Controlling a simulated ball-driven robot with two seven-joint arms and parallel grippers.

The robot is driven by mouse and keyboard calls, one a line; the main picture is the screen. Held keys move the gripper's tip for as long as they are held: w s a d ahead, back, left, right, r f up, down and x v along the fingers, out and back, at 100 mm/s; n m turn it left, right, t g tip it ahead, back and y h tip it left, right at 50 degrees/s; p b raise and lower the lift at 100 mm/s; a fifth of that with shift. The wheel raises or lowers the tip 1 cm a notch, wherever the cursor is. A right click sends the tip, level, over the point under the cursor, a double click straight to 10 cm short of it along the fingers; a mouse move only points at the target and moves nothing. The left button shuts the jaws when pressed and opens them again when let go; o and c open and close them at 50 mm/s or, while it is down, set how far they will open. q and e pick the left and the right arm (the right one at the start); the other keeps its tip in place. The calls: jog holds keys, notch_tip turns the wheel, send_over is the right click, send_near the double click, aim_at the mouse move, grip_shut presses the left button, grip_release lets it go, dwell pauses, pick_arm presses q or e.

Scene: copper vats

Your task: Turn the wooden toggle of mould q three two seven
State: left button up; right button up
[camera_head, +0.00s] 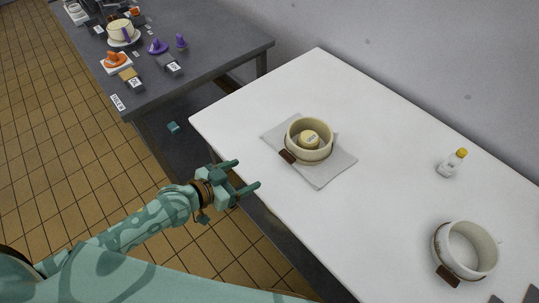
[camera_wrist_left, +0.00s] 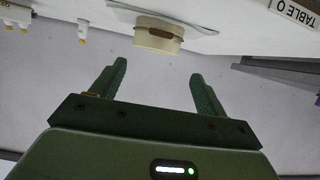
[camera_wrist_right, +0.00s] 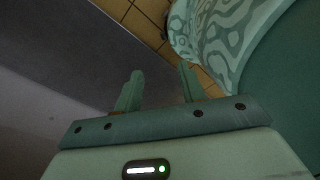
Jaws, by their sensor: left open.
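A cream ring-shaped mould (camera_head: 322,153) stands on a grey cloth (camera_head: 328,173) on the white table, with a small labelled round piece (camera_head: 309,138) inside it. Its brown wooden toggle (camera_head: 287,157) is on the near left side. A second pale mould (camera_head: 480,262) with a brown toggle (camera_head: 447,276) stands at the right. I cannot read which is q three two seven. My left gripper (camera_head: 248,174) is open and empty, left of the first mould and apart from it. In the left wrist view a mould (camera_wrist_left: 146,40) with its toggle (camera_wrist_left: 165,34) shows beyond the fingers. My right gripper (camera_wrist_right: 160,75) is open and empty.
A small white bottle with a yellow cap (camera_head: 452,163) stands on the white table (camera_head: 390,140) near the wall. A dark grey table (camera_head: 210,40) at the back left holds several small items. The white table is clear between the two moulds.

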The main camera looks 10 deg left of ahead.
aim_at(287, 155)
pick_arm(q)
jog(key=b+x, duration=0.1)
jog(key=x, duration=0.4)
jog(key=shift+w+d+f, duration=0.15)
jog(key=shift+w+f, duration=0.1)
jog(key=b+x, duration=0.3)
jog(key=x, duration=0.7)
jog(key=shift+f, duration=0.15)
jog(key=shift+w+d+b, duration=0.15)
jog(key=shift+w+b, duration=0.1)
jog(key=shift+b, duration=0.05)
pick_arm(e)
jog(key=f, duration=0.1)
jog(key=s+f, duration=0.1)
jog(key=f, duration=0.2)
jog(key=shift+s+a+f, duration=0.2)
jog(key=shift+s+f, duration=0.1)
jog(key=shift+s, duration=0.1)
pick_arm(q)
jog(key=c, duration=1)
